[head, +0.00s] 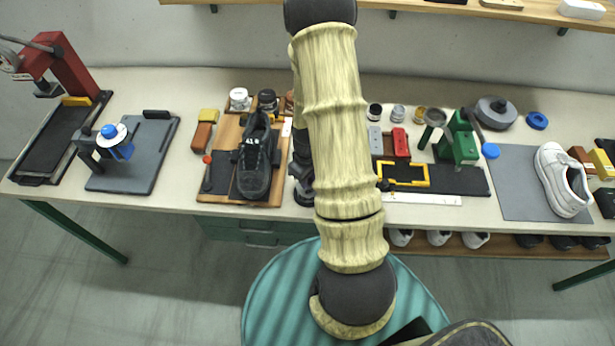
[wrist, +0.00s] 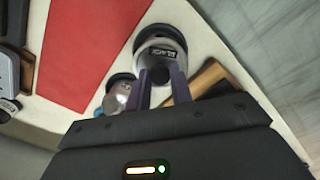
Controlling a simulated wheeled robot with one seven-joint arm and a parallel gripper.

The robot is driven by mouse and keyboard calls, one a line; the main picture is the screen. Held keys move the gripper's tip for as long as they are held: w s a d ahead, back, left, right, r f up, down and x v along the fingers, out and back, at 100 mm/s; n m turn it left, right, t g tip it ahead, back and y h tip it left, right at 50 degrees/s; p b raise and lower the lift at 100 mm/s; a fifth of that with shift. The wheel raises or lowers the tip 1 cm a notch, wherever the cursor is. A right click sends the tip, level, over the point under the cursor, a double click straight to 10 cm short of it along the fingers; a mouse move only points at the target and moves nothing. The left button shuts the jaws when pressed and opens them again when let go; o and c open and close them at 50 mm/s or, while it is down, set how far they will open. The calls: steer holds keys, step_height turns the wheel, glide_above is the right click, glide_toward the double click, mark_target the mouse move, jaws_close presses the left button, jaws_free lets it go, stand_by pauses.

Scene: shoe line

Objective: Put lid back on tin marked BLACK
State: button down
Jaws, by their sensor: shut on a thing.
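The tin marked BLACK (wrist: 142,57) is pale, with a dark top and a black label with white letters. It stands just beyond my fingertips in the wrist view. My gripper (wrist: 160,80) is shut on a small dark piece (wrist: 160,75), which looks like part of the lid. The rest of the lid is hard to make out, and I cannot tell whether it touches the tin. In the head view my arm hides the fingers and whatever they hold.
A shiny round tin or lid (wrist: 117,96) lies close left of my fingers, and a wooden-handled thing (wrist: 205,80) close right. A red strip (wrist: 90,45) lies further left. In the head view a black shoe (head: 254,165) stands on a wooden board (head: 222,160) left of my arm.

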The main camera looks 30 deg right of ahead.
steer(key=c, duration=0.7)
jaws_free()
steer(key=shift+r+p, duration=2.75)
steer(key=shift+r, duration=0.8)
jaws_close()
steer(key=shift+f+b, duration=2.3)
steer(key=shift+f, duration=0.65)
